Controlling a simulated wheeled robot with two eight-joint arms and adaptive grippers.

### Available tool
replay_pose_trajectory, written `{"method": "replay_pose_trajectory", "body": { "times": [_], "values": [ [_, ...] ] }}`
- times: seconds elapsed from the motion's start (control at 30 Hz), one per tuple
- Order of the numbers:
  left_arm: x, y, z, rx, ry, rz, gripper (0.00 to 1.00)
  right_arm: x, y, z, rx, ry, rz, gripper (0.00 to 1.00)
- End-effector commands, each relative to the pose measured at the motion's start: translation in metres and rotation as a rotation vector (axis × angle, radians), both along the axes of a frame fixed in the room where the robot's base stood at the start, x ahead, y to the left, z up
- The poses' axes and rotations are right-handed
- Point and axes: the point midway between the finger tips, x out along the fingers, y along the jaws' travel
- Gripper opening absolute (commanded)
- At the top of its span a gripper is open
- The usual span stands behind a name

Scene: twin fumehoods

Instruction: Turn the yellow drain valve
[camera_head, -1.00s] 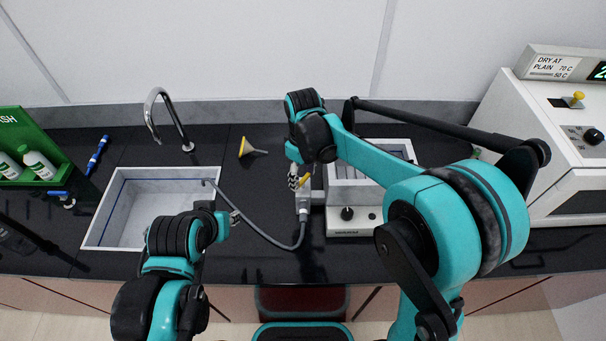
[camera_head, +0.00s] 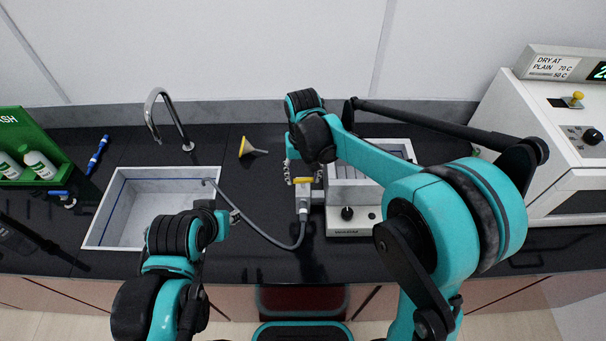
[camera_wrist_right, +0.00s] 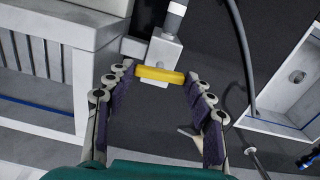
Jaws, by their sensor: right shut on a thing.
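The yellow drain valve handle (camera_head: 303,180) sits on a grey valve body (camera_head: 303,205) on the left side of the grey-white bath unit (camera_head: 354,218). It lies crosswise in the head view. In the right wrist view the yellow handle (camera_wrist_right: 160,75) spans between the two fingertips. My right gripper (camera_wrist_right: 159,80) is shut on it, with a finger pad at each end. In the head view the right gripper (camera_head: 300,174) is partly hidden by its own wrist. My left gripper (camera_head: 234,217) hangs near the sink's right edge, away from the valve; its jaws are not clear.
A grey hose (camera_head: 270,240) runs from the valve to the sink (camera_head: 108,218). A green rack (camera_head: 45,150) with bottles stands left, a white oven (camera_head: 545,130) right. A tap (camera_head: 152,115) rises behind the sink.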

Motion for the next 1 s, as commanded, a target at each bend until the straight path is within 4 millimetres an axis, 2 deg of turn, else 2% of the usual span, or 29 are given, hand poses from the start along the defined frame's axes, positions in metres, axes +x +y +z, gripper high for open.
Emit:
{"method": "replay_pose_trajectory", "body": {
  "times": [0.3, 0.77, 0.8, 0.87, 1.0],
  "values": [
    [0.0000, 0.0000, 0.0002, 0.000, 0.000, 0.000, 0.31, -0.0001, 0.0000, -0.0002, 0.000, 0.000, -0.097, 0.25],
    [0.0000, 0.0000, 0.0002, 0.000, 0.000, 0.000, 0.31, -0.0001, 0.0000, -0.0002, 0.000, 0.000, -0.111, 0.25],
    [0.0000, 0.0000, 0.0002, 0.000, 0.000, 0.000, 0.31, -0.0001, 0.0000, -0.0002, 0.000, 0.000, -0.110, 0.59],
    [0.0000, 0.0000, 0.0002, 0.000, 0.000, 0.000, 0.31, 0.0000, 0.0000, -0.0002, 0.000, 0.000, -0.110, 0.74],
    [0.0000, 0.0000, 0.0003, 0.000, 0.000, 0.000, 0.31, 0.0000, 0.0000, -0.0001, 0.000, 0.000, -0.109, 0.74]
  ]
}}
